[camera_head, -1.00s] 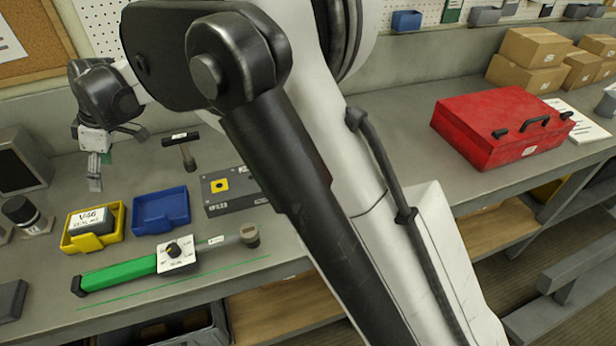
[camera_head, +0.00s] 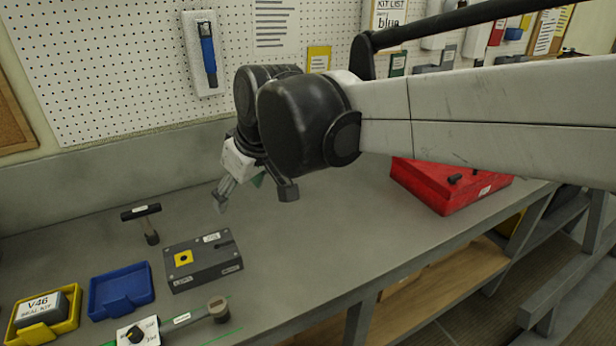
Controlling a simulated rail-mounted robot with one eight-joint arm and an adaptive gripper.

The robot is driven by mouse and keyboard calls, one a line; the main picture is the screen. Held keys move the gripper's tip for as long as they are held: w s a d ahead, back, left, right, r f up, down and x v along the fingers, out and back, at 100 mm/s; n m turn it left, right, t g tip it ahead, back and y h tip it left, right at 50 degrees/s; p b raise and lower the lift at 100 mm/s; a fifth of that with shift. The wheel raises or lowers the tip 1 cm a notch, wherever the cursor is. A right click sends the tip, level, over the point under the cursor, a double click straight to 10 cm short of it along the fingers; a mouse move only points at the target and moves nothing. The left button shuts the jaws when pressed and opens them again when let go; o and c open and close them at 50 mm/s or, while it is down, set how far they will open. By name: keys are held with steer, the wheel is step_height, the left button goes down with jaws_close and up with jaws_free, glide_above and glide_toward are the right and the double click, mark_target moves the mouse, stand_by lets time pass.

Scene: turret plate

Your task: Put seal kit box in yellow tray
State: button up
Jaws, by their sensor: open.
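The seal kit box (camera_head: 44,305) is dark with a white label reading V46 and SEAL KIT. It sits inside the yellow tray (camera_head: 21,343) at the lower left. My gripper (camera_head: 254,200) is open above the bench, right of and beyond the tray and box, with empty space between its fingers. A small green patch shows between the fingers; I cannot tell what it is.
An empty blue tray (camera_head: 121,291) is right of the yellow one. A grey block with a yellow square (camera_head: 203,263), a hammer (camera_head: 148,224) and a tool with a round knob (camera_head: 217,308) lie nearby. A red toolbox (camera_head: 446,186) stands to the right.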

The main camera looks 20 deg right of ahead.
steer(key=s+d+f+m+t+h, duration=0.1)
steer(key=s+d+f+m, duration=0.2)
steer(key=s+d, duration=0.4)
steer(key=s+d+f+m+t+h, duration=0.1)
steer(key=s+d+f+m, duration=0.2)
steer(key=s+d, duration=0.4)
steer(key=shift+s+d+m+h, duration=0.25)
steer(key=shift+d+m+h, duration=0.05)
steer(key=shift+d, duration=0.35)
steer(key=shift+f, duration=0.1)
step_height(320, 180, down, 9)
steer(key=b, duration=0.8)
steer(key=shift+r+b, duration=0.2)
steer(key=shift+b, duration=0.1)
steer(key=shift+r, duration=0.1)
